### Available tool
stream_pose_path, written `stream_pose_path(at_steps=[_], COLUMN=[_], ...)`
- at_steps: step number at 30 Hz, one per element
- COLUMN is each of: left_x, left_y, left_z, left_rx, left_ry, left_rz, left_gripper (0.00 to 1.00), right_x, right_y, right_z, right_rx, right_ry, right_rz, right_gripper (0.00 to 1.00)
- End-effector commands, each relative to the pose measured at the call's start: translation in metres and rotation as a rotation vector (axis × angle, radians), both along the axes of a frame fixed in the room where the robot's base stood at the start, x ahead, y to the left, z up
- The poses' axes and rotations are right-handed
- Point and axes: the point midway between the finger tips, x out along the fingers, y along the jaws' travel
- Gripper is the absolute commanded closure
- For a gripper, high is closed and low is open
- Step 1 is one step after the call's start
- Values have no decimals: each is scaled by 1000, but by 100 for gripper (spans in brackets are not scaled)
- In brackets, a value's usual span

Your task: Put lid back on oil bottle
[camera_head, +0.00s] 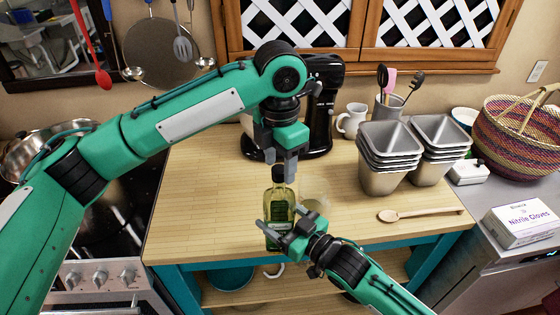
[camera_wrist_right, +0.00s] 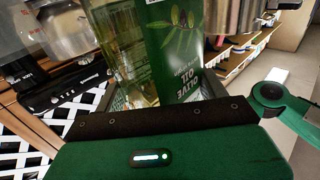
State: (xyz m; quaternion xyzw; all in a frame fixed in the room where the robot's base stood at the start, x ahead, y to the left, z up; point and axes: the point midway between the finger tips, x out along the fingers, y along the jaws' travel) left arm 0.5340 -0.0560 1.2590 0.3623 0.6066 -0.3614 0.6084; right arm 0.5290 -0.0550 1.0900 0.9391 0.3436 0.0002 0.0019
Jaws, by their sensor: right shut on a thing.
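The oil bottle (camera_head: 279,207) is clear glass with yellow-green oil and a green label, roughly upright at the counter's front edge. My right gripper (camera_head: 276,231) is shut on its lower body. In the right wrist view the bottle (camera_wrist_right: 185,45) fills the space between the fingers of my right gripper (camera_wrist_right: 165,95), its label reading olive oil upside down. My left gripper (camera_head: 281,170) points down right at the bottle's top. A dark piece shows between its fingertips; I cannot tell whether it is the lid or the neck, or whether the fingers grip it.
The wooden counter (camera_head: 200,190) is clear to the left. A black coffee machine (camera_head: 325,85) stands behind the left gripper. Stacked metal tins (camera_head: 388,160), a wooden spoon (camera_head: 425,213) and a white mug (camera_head: 352,120) are to the right. A stove (camera_head: 100,225) is at left.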

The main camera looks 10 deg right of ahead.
Motion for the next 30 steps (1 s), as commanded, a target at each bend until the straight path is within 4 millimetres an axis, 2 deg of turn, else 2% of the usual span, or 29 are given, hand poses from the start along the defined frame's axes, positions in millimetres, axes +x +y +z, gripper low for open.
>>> stream_pose_path(at_steps=[9,20,26,30], left_x=[-1,-1,-2,-2], left_y=[-1,-1,-1,-1], left_z=[3,44,45,45], left_rx=[0,0,0,0], left_ry=[1,2,4,4], left_rz=[-3,-3,-3,6], left_gripper=[50,50,50,54], right_x=[1,1,1,1], right_y=[0,-1,-1,-1], right_z=[2,2,2,2], right_rx=[3,3,3,3], right_ry=[-2,-1,-1,-1], right_rz=[-1,-2,-2,-2], right_gripper=[91,91,91,91])
